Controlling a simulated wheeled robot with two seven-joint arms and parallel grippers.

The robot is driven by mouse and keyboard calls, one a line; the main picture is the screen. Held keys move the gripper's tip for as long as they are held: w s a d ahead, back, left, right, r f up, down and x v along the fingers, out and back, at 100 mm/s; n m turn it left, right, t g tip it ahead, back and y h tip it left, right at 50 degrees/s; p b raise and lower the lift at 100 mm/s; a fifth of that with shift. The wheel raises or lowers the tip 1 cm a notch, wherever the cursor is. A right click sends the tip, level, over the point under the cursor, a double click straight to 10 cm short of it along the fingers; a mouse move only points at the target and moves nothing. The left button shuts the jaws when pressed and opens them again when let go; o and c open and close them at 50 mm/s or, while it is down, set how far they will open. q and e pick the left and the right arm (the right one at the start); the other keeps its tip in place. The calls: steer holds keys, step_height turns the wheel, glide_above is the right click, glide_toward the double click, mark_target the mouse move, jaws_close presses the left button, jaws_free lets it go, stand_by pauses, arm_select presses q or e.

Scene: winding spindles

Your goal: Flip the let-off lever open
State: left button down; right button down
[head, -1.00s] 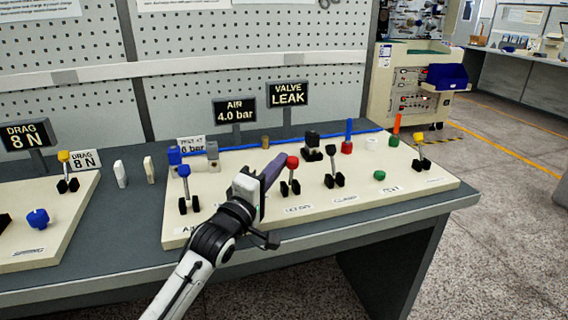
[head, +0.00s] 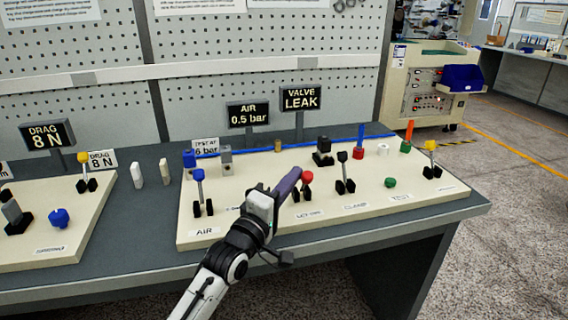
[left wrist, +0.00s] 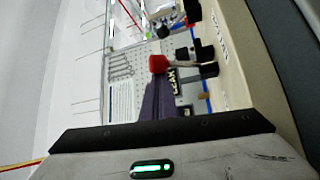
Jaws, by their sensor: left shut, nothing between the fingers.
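The let-off lever has a red knob (head: 307,177) on a short shaft between black brackets, behind a label that seems to read LET-OFF (head: 308,214). It leans toward me, its knob lower than that of the black lever (head: 342,157) beside it. My left gripper (head: 296,172) is shut and empty, its purple-grey fingers just left of the red knob. The left wrist view shows the red knob (left wrist: 158,64) just beyond the fingers (left wrist: 160,92); whether they touch cannot be told. The AIR sign (head: 248,115) reads 0.5 bar. My right gripper is out of view.
A blue lever (head: 198,175) stands left of my arm, and a yellow lever (head: 431,146) at the panel's right end. The VALVE sign (head: 300,98) reads LEAK. A green knob (head: 390,182) sits low on the cream panel (head: 450,188). Another panel (head: 85,235) lies left.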

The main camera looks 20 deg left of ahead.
arm_select(q)
steer(key=shift+d+f, duration=0.1)
steer(key=shift+f, duration=0.05)
steer(key=shift+s+f, duration=0.1)
steer(key=shift+s, duration=0.2)
steer(key=v, duration=0.9)
steer(key=shift+s+a, duration=0.3)
steer(key=shift+s, duration=0.05)
